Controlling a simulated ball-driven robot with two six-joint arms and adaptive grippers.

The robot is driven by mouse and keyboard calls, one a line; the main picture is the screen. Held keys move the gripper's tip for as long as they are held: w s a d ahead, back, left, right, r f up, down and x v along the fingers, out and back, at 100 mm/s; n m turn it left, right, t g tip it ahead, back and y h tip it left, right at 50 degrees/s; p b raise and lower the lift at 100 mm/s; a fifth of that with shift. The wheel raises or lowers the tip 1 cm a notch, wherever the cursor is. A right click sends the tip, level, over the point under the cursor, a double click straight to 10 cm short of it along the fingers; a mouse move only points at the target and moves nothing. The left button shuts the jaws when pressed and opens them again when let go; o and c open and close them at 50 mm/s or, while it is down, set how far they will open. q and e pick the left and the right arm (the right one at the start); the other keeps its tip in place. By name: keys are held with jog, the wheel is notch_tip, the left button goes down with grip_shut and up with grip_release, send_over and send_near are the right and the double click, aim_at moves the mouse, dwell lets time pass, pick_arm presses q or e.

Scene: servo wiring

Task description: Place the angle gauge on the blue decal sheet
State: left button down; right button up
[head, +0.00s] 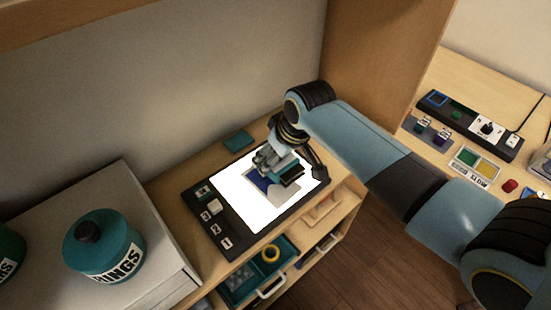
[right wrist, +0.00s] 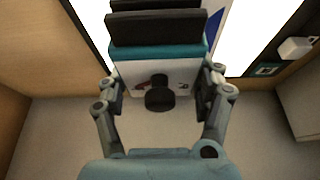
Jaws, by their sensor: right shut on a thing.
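My right gripper (head: 276,163) is over the lit white panel, shut on a boxy thing. In the right wrist view that thing (right wrist: 155,71) has a teal edge, a white face with a black knob and dark plates at the far end; I take it for the angle gauge. In the head view its teal and dark end (head: 291,175) shows beside the gripper. The blue decal sheet (head: 257,183) lies on the panel, partly hidden by the gripper and gauge. A blue corner (right wrist: 214,22) shows in the wrist view. I cannot tell whether the gauge touches the panel. My left gripper is out of view.
The lit panel sits in a black frame (head: 229,243) with labelled buttons on a wooden shelf. A teal square (head: 238,141) lies behind it. Left stands a teal canister (head: 104,250) on a white box. Below is a teal bin (head: 240,285). A wooden upright (head: 375,60) rises behind my arm.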

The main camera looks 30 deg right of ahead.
aim_at(290, 169)
jog(key=shift+f, duration=0.95)
jog(key=shift+f, duration=0.15)
jog(key=o, duration=1.2)
jog(key=shift+o, duration=0.2)
jog(key=v, duration=1.2)
jog(key=shift+d+p, duration=0.15)
jog(key=shift+p, duration=0.25)
